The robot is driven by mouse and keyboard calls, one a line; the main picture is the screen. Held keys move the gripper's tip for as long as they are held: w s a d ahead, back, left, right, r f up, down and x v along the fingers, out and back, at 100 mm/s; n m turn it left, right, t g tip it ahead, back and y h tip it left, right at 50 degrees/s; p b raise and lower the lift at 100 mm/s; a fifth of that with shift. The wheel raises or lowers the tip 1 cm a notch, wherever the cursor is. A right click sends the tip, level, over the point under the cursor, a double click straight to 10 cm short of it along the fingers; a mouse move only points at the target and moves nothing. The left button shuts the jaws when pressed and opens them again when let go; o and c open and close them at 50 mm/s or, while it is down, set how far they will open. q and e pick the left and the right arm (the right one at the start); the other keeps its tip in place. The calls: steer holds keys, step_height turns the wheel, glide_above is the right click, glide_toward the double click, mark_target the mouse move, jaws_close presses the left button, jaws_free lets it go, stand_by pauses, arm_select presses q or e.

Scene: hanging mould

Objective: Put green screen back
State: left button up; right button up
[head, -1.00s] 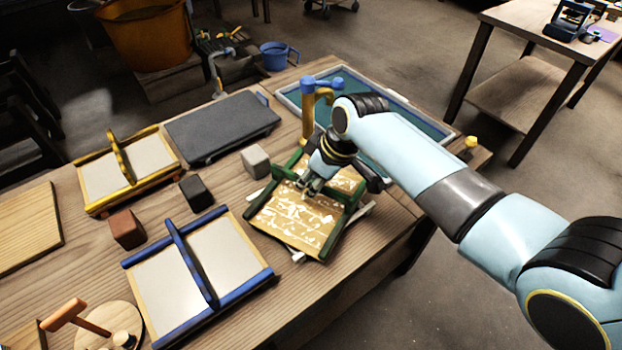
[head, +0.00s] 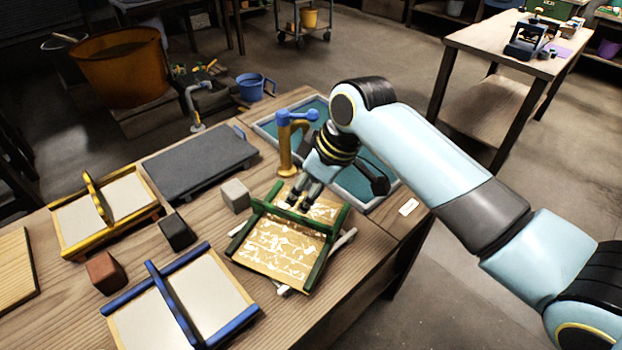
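The green screen (head: 277,250) is a green-framed tray with a pale, white-flecked surface and a green bar across its middle. It lies on the wooden table, on or over pale sticks that show at its edges. My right gripper (head: 298,203) points down at the green middle bar. Its fingers are at or just above the bar, and I cannot tell whether they close on it. My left gripper is not in view.
A yellow-framed screen (head: 75,222) and a blue-framed screen (head: 222,283) lie to the left. A grey slab (head: 200,162), small blocks (head: 235,195) and a teal basin (head: 355,183) with a blue-topped tap (head: 285,145) surround the green screen. An orange tub (head: 120,75) stands behind.

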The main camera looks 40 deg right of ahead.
steer(key=shift+v, duration=1.65)
steer(key=shift+s, duration=0.1)
steer(key=s+d+r+m+h, duration=0.1)
steer(key=s+r+m+h, duration=0.15)
steer(key=s, duration=0.65)
steer(key=s+d+r+m+h, duration=0.1)
steer(key=s+r+m, duration=0.15)
steer(key=s, duration=0.75)
step_height(320, 180, down, 36)
steer(key=s+d+g+b, duration=0.2)
steer(key=d+b, duration=0.1)
steer(key=b, duration=0.7)
steer(key=s+f+b, duration=0.3)
steer(key=s+f, duration=0.6)
steer(key=f, duration=0.2)
steer(key=s+f+g+b, duration=0.1)
steer(key=s+f+b, duration=0.2)
steer(key=s+f, duration=0.6)
step_height(320, 180, down, 3)
steer(key=shift+s+d+f+m+b, duration=0.1)
steer(key=shift+s+d+m+b, duration=0.2)
steer(key=shift+s+m+b, duration=0.1)
